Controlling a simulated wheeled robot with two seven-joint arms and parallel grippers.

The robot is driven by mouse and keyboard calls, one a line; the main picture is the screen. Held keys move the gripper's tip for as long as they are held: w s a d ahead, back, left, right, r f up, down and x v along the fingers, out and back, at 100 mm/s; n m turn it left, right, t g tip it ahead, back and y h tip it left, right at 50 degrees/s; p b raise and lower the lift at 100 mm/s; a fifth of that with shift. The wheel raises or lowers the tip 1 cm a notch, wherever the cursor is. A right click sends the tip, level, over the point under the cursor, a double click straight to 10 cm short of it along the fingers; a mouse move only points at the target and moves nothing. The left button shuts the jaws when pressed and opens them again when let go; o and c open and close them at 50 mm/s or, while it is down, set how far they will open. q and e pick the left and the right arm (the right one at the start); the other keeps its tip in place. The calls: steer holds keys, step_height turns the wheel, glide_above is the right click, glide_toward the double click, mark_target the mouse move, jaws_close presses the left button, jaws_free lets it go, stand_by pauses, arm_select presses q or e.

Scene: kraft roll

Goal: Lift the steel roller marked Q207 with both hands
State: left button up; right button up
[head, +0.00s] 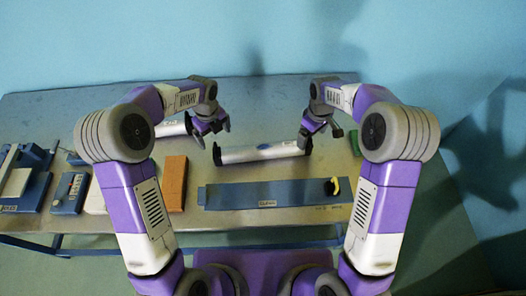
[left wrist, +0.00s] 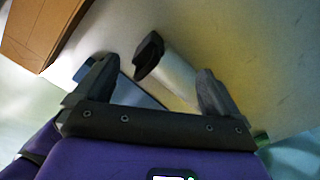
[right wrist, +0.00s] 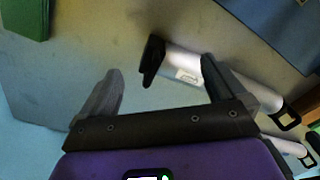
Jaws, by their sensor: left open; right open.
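A pale steel roller (head: 240,156) with black ends and a blue mark lies on the metal table between my grippers. A second roller (head: 170,130) lies further left, partly behind my left arm. I cannot read Q207 on either. My left gripper (head: 214,132) is open at the left end of the middle roller; the left wrist view shows a roller (left wrist: 172,78) with a black end between its fingers. My right gripper (head: 320,136) is open at the right end; the right wrist view shows a roller (right wrist: 205,72) partly behind one finger. Neither gripper visibly grips anything.
A blue keyed box (head: 68,198) and a blue device (head: 30,190) stand left. A green block (head: 355,142) lies right. The table's back is clear.

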mark_target(218, 147)
arm_select(q)
steer(key=shift+f, duration=0.1)
step_height(218, 147, down, 7)
steer(key=shift+f, duration=0.2)
arm_select(e)
step_height(218, 147, down, 8)
steer(key=shift+r, duration=0.2)
